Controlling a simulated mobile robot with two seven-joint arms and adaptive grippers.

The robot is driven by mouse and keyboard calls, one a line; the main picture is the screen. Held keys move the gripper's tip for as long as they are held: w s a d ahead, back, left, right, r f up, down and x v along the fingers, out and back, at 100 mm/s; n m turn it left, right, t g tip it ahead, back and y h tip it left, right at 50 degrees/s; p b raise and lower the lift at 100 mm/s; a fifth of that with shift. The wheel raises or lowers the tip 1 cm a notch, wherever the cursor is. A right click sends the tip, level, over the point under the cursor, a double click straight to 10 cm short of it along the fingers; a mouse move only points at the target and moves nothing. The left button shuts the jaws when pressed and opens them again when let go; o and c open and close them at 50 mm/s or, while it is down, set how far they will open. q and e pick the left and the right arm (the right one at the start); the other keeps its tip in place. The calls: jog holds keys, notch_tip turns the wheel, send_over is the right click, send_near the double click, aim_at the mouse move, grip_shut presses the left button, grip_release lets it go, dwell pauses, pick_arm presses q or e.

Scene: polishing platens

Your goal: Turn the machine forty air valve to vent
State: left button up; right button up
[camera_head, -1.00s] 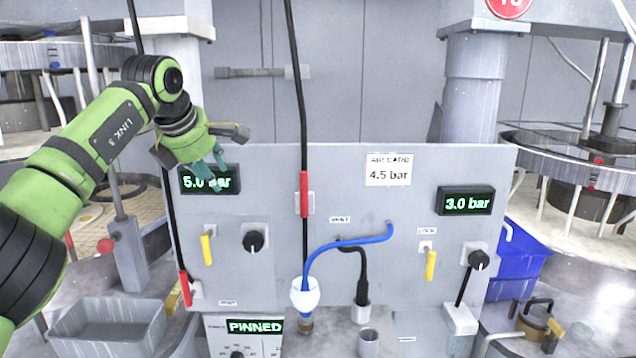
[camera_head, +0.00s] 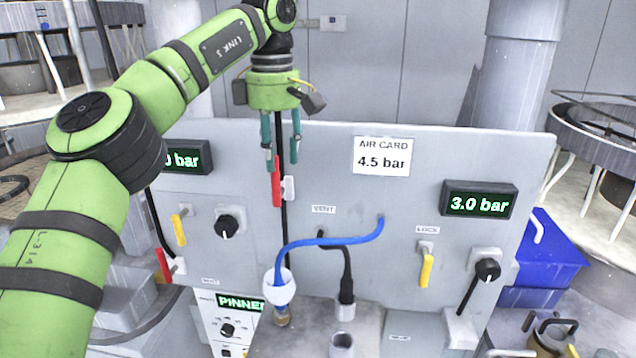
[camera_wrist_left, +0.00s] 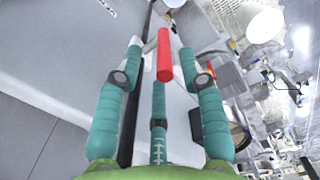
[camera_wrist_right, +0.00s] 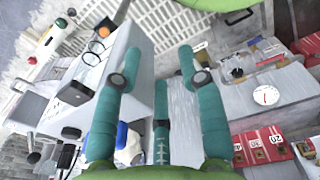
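A red valve handle (camera_head: 276,181) stands upright on the grey panel, beside a black hose and left of a VENT label (camera_head: 323,210). My left gripper (camera_head: 281,150) hangs just above it, fingers pointing down. In the left wrist view, the red handle (camera_wrist_left: 165,56) shows between the tips of my open left gripper (camera_wrist_left: 162,66); contact cannot be told. Another red handle (camera_head: 163,265) is at the panel's lower left. My right gripper (camera_wrist_right: 155,70) is open and empty in its wrist view, and out of the head view. No machine number is readable on the panel.
Yellow handles (camera_head: 178,229) and (camera_head: 426,270) and black knobs (camera_head: 228,226) and (camera_head: 488,270) project from the panel. A blue hose (camera_head: 335,242) curves across its middle. An AIR CARD (camera_head: 382,157) reads 4.5 bar; a display (camera_head: 479,200) reads 3.0 bar. A blue bin (camera_head: 546,250) stands right.

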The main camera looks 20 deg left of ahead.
aim_at(276, 187)
pick_arm(q)
jog(key=shift+a+f, duration=0.1)
jog(key=shift+f, duration=0.35)
jog(key=f, duration=0.5)
jog(key=shift+s+a+p, duration=0.2)
jog(key=shift+a+p, duration=0.2)
jog(key=shift+w+d+f, duration=0.1)
jog(key=shift+d+f, duration=0.05)
jog(key=shift+f, duration=0.4)
pick_arm(e)
jog(key=shift+s+a+r, duration=0.15)
jog(key=shift+a+r, duration=0.3)
jog(key=shift+a, duration=0.35)
pick_arm(q)
grip_shut()
